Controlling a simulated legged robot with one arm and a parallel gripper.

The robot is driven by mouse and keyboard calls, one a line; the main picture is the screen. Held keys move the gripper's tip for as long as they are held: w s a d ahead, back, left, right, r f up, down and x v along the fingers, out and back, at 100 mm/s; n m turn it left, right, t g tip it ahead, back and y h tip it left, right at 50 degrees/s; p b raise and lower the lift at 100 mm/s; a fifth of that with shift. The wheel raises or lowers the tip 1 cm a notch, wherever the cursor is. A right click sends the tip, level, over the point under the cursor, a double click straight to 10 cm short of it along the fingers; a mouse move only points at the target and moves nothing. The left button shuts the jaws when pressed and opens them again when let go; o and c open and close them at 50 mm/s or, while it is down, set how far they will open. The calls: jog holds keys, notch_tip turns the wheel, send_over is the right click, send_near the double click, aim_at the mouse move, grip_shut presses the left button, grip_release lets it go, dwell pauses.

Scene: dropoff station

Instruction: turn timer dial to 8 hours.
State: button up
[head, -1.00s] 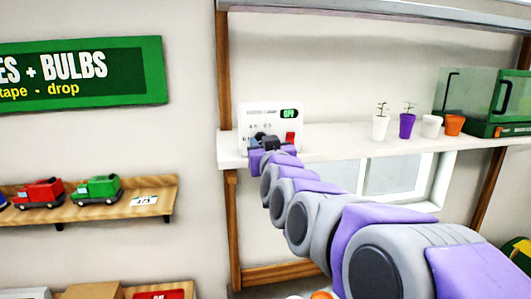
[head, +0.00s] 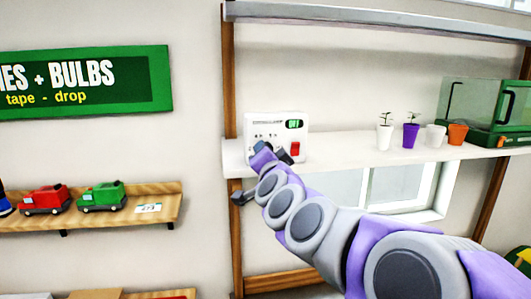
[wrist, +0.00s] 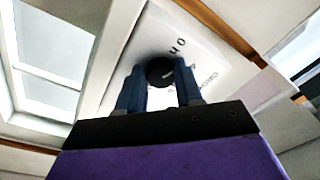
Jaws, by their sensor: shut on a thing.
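The white timer box (head: 262,125) stands on the left end of the white shelf, with a green display (head: 294,124) and a red switch (head: 295,148) on its front. The display's text is too small to read surely. In the wrist view the round black dial (wrist: 160,70) sits on the timer's white face (wrist: 205,72), with a few printed marks around it. My gripper (wrist: 160,88) has its two blue fingers shut on the dial, one at each side. In the head view my gripper (head: 268,151) hides the dial.
Several small pots, such as the purple pot (head: 410,135), stand to the right on the white shelf (head: 345,147), with a green glass case (head: 490,110) beyond. A window (head: 400,190) lies below. Toy trucks, including a green truck (head: 102,197), sit on a wooden shelf at left.

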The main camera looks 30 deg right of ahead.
jog(key=shift+r+m, duration=0.15)
jog(key=shift+m, duration=0.75)
jog(key=o, duration=0.9)
jog(key=shift+s+d, duration=0.1)
jog(key=shift+s, duration=0.2)
jog(key=shift+o, duration=0.7)
jog(key=v, duration=1.7)
jog(key=shift+w+f, duration=0.1)
jog(key=shift+f, duration=0.1)
